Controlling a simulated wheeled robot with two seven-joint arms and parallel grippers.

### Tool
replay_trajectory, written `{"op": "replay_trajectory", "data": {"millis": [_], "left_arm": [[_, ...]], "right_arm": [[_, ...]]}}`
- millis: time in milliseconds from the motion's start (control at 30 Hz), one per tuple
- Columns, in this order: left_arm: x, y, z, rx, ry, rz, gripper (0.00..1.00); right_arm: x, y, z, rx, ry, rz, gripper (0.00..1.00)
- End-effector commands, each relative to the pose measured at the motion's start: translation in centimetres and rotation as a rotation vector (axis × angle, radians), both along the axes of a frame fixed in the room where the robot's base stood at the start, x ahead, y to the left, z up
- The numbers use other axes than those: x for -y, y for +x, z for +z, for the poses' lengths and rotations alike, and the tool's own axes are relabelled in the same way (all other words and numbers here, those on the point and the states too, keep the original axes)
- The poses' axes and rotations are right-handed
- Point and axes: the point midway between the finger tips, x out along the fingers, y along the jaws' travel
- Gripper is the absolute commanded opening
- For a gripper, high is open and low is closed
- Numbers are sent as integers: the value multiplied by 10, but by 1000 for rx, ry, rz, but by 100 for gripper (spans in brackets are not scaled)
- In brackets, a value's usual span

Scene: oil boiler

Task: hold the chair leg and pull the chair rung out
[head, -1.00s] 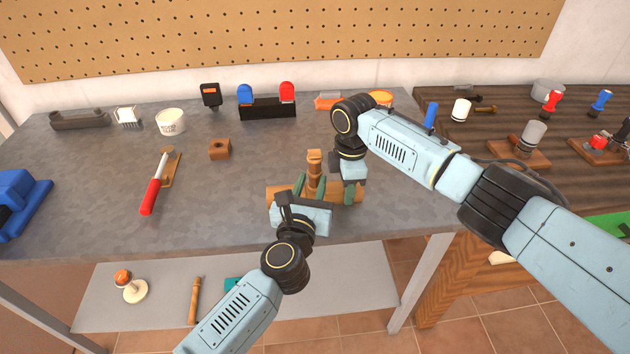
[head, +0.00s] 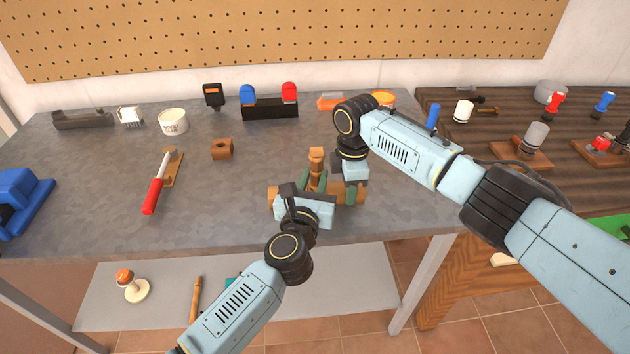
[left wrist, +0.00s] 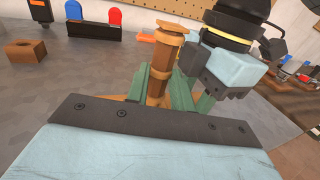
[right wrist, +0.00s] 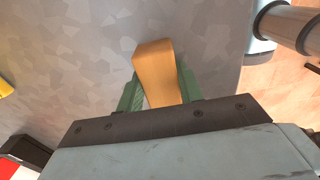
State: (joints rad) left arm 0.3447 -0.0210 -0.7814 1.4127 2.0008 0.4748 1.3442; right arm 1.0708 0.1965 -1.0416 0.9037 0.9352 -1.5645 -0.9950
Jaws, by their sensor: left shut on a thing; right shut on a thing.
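The chair rung (head: 316,160) is a turned wooden rod with a ringed top. It stands upright beside the horizontal chair leg (head: 273,194); where they join is hidden. My left gripper (head: 314,182) is shut on the rung below its top. The left wrist view shows the rung (left wrist: 163,62) between green fingers. My right gripper (head: 350,188) is at the right end of the leg. In the right wrist view it is shut on the orange-brown leg (right wrist: 156,75), with a green finger on each side. The two grippers are close together.
A wooden block with a hole (head: 222,149) and a red-handled tool (head: 153,196) lie to the left on the grey table. A white cup (head: 173,121) and a black holder (head: 270,108) stand behind.

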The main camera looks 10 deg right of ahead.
Motion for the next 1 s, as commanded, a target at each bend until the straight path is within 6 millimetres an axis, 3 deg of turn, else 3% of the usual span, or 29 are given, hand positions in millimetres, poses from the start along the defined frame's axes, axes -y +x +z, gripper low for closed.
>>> {"op": "replay_trajectory", "data": {"millis": [500,900,933,1000], "left_arm": [[0,0,84,4,-2,-1,0],[0,0,94,1,1,-2,0],[0,0,94,1,1,-2,0],[0,0,94,1,0,-1,0]], "right_arm": [[0,0,0,0,0,0,8],[0,0,0,0,0,0,8],[0,0,0,0,0,0,39],[0,0,0,0,0,0,48]]}}
